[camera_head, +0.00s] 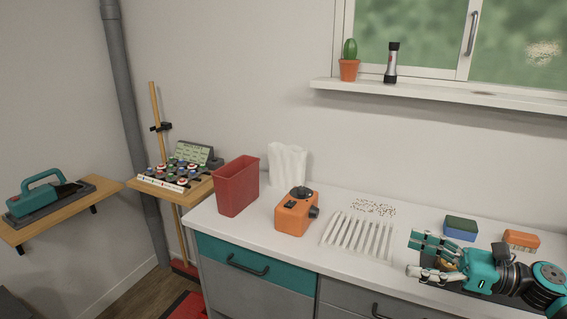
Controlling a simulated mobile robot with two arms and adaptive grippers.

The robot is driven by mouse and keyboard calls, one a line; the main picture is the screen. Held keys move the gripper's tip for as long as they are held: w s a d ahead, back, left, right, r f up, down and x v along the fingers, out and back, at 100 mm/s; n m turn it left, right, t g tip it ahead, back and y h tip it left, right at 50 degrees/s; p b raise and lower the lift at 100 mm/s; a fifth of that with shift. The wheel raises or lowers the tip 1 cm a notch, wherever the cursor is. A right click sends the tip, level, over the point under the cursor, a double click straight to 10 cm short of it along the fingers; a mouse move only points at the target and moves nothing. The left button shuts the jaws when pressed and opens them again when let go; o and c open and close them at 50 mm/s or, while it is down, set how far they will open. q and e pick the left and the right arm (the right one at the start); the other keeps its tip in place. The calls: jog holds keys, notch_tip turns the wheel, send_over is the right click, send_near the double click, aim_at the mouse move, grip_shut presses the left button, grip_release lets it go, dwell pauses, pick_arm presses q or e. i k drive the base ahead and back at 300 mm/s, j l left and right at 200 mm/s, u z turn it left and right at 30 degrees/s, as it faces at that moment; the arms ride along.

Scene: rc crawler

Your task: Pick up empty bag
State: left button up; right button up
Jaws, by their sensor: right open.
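A white, upright, bag-like object (288,164) with an uneven top edge stands at the back of the white counter, near the wall. It is between the red bin and the orange device, and its lower right part is hidden by the orange device. I cannot tell whether it is empty. My right gripper (411,254) reaches in from the right, low over the counter. Its fingers are apart and empty, pointing left, well to the right of the bag. My left gripper is not in view.
A red bin (237,187), an orange device (296,212) and a white slatted rack (358,236) stand on the counter (340,199). Small brown bits (373,207) lie behind the rack. A sponge (460,228) and an orange brush (521,240) lie behind my right gripper.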

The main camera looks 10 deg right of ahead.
aim_at(287, 164)
jog(key=i, duration=1.55)
